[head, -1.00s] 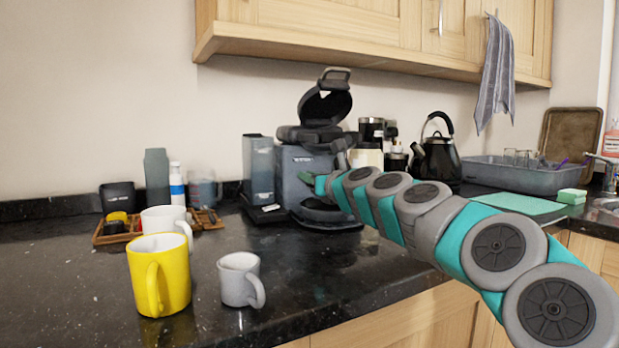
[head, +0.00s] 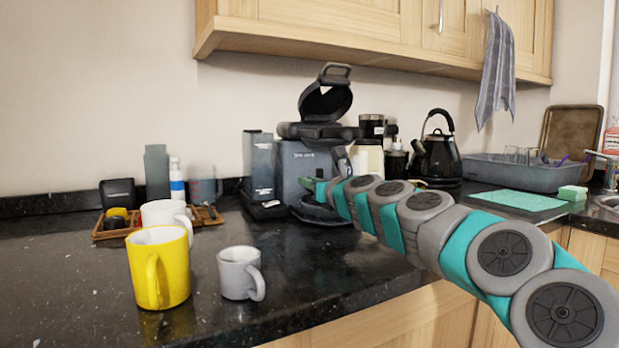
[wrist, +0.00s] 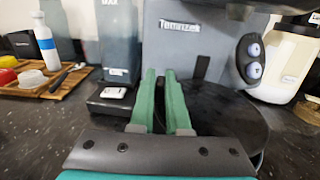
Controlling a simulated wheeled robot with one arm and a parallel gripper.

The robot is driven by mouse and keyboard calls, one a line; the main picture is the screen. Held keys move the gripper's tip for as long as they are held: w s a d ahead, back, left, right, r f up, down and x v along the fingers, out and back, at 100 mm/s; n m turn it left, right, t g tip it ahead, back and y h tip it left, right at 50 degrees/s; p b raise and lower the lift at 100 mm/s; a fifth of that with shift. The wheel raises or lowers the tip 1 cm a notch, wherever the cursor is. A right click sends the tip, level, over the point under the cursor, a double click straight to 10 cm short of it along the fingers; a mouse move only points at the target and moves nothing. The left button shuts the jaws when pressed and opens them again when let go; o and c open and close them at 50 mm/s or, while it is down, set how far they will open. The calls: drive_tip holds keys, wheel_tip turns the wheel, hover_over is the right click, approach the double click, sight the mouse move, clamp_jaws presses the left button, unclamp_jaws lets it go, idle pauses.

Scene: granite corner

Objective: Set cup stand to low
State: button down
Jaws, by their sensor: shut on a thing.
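The coffee machine (head: 305,165) stands on the counter with its lid raised. Its cup stand (head: 318,213) is a dark round plate low at the machine's front; it also shows in the wrist view (wrist: 222,108), right of and beneath my fingers. My gripper (head: 308,184) reaches in from the right at the machine's front. In the wrist view, its green fingers (wrist: 160,82) are nearly together, shut on the cup stand. The gripped part is mostly hidden between the fingers.
A yellow mug (head: 160,268), a grey cup (head: 239,273) and a white mug (head: 165,213) stand at the left. A wooden tray (head: 110,234) lies behind them. A kettle (head: 437,158) and jars stand right of the machine. The front middle counter is clear.

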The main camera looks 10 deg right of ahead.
drive_tip(key=shift+f, duration=1.3)
drive_tip(key=c, duration=0.9)
unclamp_jaws()
drive_tip(key=shift+s, duration=0.1)
drive_tip(key=v, duration=0.6)
drive_tip(key=shift+d+r+b, duration=0.1)
drive_tip(key=shift+b, duration=0.2)
drive_tip(key=shift+v, duration=0.8)
drive_tip(key=shift+s, duration=0.1)
